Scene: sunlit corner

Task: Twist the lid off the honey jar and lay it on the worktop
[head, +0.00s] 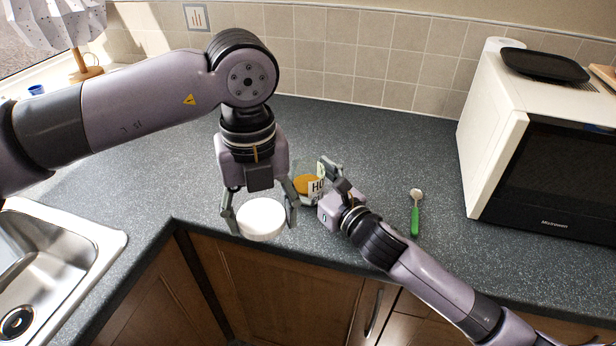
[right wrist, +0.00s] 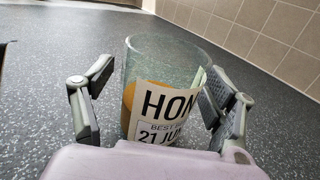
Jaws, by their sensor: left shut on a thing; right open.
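The honey jar (head: 307,184) stands upright on the worktop (head: 370,140) with its top uncovered. In the right wrist view it is a clear glass jar (right wrist: 165,65) with amber honey low inside and a black-and-white label. My right gripper (head: 318,181) is open, its fingers on either side of the jar. The right wrist view shows these fingers (right wrist: 160,105) too. My left gripper (head: 260,214) points down and is shut on the round white lid (head: 262,218). The lid is apart from the jar, in front and to its left, near the worktop's front edge.
A green-handled spoon (head: 415,212) lies right of the jar. A microwave (head: 497,135) with a black tray (head: 544,65) on top stands at the right. A sink (head: 90,240) is at the left. The worktop behind the jar is clear.

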